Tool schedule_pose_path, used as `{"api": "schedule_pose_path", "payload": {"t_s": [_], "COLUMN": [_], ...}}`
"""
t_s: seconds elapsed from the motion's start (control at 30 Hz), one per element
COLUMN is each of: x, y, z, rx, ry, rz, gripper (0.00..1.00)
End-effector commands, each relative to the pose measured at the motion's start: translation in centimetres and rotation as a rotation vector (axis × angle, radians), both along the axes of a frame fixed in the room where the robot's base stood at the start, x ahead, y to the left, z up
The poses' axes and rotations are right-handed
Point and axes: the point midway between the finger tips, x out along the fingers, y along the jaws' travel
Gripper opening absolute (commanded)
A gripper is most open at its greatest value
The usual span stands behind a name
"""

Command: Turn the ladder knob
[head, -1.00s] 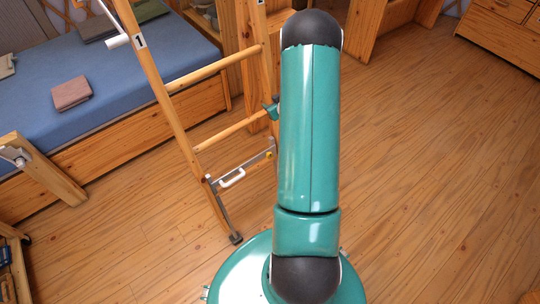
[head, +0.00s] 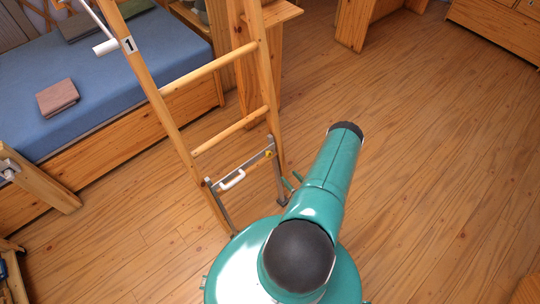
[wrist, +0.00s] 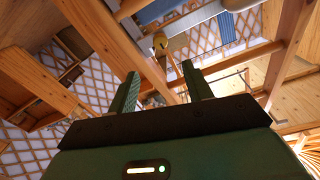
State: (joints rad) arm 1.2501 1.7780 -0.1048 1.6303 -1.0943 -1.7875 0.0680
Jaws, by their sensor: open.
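The wooden ladder (head: 178,118) leans in front of the bed. A metal bracket (head: 242,168) crosses its lower part, with a white handle (head: 232,180) and a small yellow knob (head: 268,154) near the right rail. My gripper (head: 292,183) is low beside the ladder's right rail, below and right of the knob, partly hidden by my arm. In the wrist view my gripper (wrist: 160,69) is open, its green fingers apart with nothing between them.
A bed with a blue mattress (head: 120,80) stands behind the ladder, with a folded brown cloth (head: 57,97) on it. A white crank handle (head: 106,47) sticks out from the upper left rail. The wooden floor (head: 430,160) at the right is clear.

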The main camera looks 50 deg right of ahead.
Motion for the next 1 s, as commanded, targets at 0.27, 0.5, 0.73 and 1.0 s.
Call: {"api": "schedule_pose_path", "payload": {"t_s": [0.27, 0.5, 0.73, 1.0], "x": [3.8, 8.6, 12.5, 13.8], "y": [-0.6, -1.3, -2.0, -2.2], "z": [0.1, 0.1, 0.1, 0.1], "rx": [-0.004, -0.001, -0.001, 0.000], "ry": [-0.004, -0.002, -0.001, 0.000], "rz": [0.003, 0.002, 0.002, 0.001], "gripper": [0.50, 0.50, 0.50, 0.50]}}
